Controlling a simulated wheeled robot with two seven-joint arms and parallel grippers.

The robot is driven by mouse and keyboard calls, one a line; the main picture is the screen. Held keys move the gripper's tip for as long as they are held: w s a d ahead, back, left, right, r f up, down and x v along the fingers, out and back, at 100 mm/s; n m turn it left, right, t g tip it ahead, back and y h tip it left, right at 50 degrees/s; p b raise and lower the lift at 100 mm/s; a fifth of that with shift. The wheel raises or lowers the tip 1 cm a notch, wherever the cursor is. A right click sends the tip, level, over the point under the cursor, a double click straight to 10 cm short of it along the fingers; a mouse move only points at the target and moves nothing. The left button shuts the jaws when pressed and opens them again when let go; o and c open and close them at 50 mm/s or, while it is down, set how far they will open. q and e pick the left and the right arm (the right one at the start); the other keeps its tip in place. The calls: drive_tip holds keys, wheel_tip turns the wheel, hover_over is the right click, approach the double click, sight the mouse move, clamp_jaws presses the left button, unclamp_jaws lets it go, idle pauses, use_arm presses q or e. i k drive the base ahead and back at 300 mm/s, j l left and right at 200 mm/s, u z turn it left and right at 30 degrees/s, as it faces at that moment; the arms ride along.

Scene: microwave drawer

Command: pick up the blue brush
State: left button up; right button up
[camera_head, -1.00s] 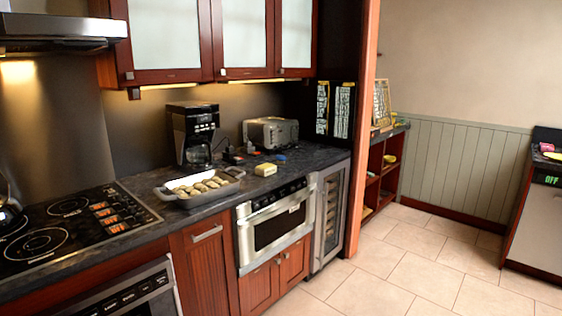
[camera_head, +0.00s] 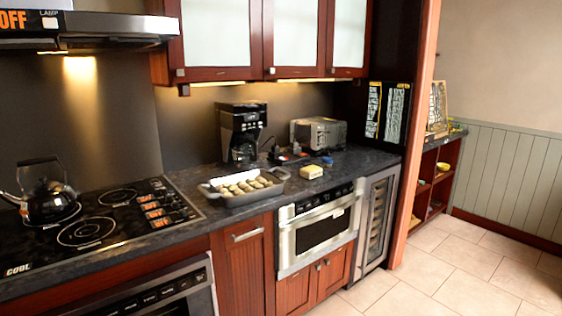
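A small blue item (camera_head: 327,160) lies on the dark countertop, in front of the toaster and behind the yellow block. It may be the blue brush, but it is too small here to make out bristles or a handle. Neither of my grippers is in the head view, so nothing shows of what they hold.
The counter holds a toaster (camera_head: 318,133), coffee maker (camera_head: 241,130), yellow block (camera_head: 311,172), and grey baking dish (camera_head: 208,191) of food. A kettle (camera_head: 47,193) stands on the cooktop (camera_head: 105,215). Below are a microwave drawer (camera_head: 318,232) and glass-door cooler (camera_head: 376,220). Tiled floor (camera_head: 470,275) is open at right.

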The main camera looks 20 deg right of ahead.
sight(328, 162)
drive_tip(key=i+l+u, duration=0.25)
drive_tip(key=l, duration=0.25)
drive_tip(key=i+l+u, duration=0.1)
drive_tip(key=l+u, duration=0.15)
drive_tip(key=l, duration=0.25)
drive_tip(key=i+l+u, duration=0.1)
drive_tip(key=l+u, duration=0.15)
drive_tip(key=l, duration=0.25)
drive_tip(key=l+u, duration=0.25)
drive_tip(key=l, duration=0.3)
